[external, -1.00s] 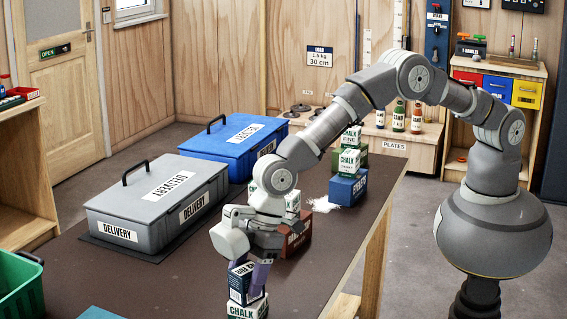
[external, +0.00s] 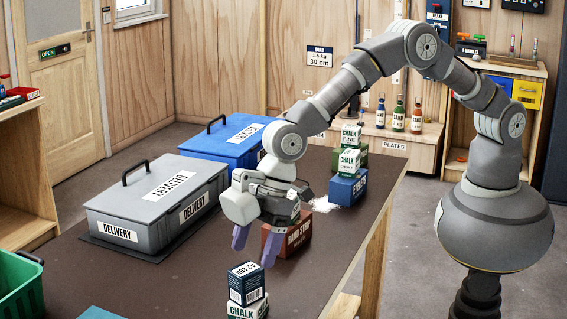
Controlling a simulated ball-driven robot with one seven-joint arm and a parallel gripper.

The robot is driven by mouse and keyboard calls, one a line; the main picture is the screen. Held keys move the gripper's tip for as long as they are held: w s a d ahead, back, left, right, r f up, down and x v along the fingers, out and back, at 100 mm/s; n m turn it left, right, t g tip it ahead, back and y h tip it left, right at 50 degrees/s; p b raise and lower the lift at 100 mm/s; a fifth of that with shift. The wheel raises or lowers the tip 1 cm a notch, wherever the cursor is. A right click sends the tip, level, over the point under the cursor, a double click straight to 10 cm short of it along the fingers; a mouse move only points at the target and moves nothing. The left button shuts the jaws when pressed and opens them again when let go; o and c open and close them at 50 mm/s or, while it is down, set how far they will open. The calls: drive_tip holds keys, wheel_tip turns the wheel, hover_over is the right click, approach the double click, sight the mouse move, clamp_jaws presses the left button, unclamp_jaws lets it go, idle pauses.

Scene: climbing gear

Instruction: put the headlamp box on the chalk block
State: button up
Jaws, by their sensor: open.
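A small navy-and-white box (external: 247,284), which I take for the headlamp box though its label is hard to read, sits on a white and green chalk block (external: 247,309) at the front of the table. The bottom of the chalk block is cut off by the picture edge. The navy-and-white box rests upright, slightly turned on the block. My gripper (external: 255,246) is open and empty above the box, its purple fingers pointing down and clear of it.
A red-brown box (external: 291,237) stands just behind my gripper. A grey delivery case (external: 155,205) and a blue one (external: 232,142) stand left. The table's middle front is bare.

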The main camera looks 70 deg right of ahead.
drive_tip(key=p+v, duration=0.1)
drive_tip(key=v, duration=0.4)
drive_tip(key=shift+s+d+r, duration=0.1)
drive_tip(key=shift+d+r, duration=0.05)
drive_tip(key=shift+r, duration=0.05)
drive_tip(key=w+d+r+m+t, duration=0.1)
drive_tip(key=w+d+r, duration=0.3)
drive_tip(key=r, duration=0.2)
drive_tip(key=w+d+r+m+t+y, duration=0.1)
drive_tip(key=w+d+r, duration=0.2)
drive_tip(key=r, duration=0.3)
drive_tip(key=w+d+r+m+t, duration=0.1)
drive_tip(key=w+d+r+t, duration=0.1)
drive_tip(key=w+d+r, duration=0.3)
drive_tip(key=w+d+r+m+t, duration=0.1)
drive_tip(key=d+r+m+t, duration=0.25)
drive_tip(key=d+r, duration=1.15)
drive_tip(key=s+d+r+m+t+h, duration=0.1)
drive_tip(key=s+d+r, duration=0.3)
drive_tip(key=d+r, duration=0.4)
drive_tip(key=s+d+r+m+t+h, duration=0.2)
drive_tip(key=s+d+r, duration=0.3)
drive_tip(key=d+r, duration=0.3)
drive_tip(key=s+d+r+m+t+h, duration=0.2)
drive_tip(key=s+d+r+m+t, duration=0.1)
drive_tip(key=d+r, duration=0.4)
wheel_tip(320, 180, up, 4)
drive_tip(key=shift+s+d+f+m, duration=0.25)
drive_tip(key=shift+s+d+m, duration=0.25)
drive_tip(key=shift+s, duration=0.35)
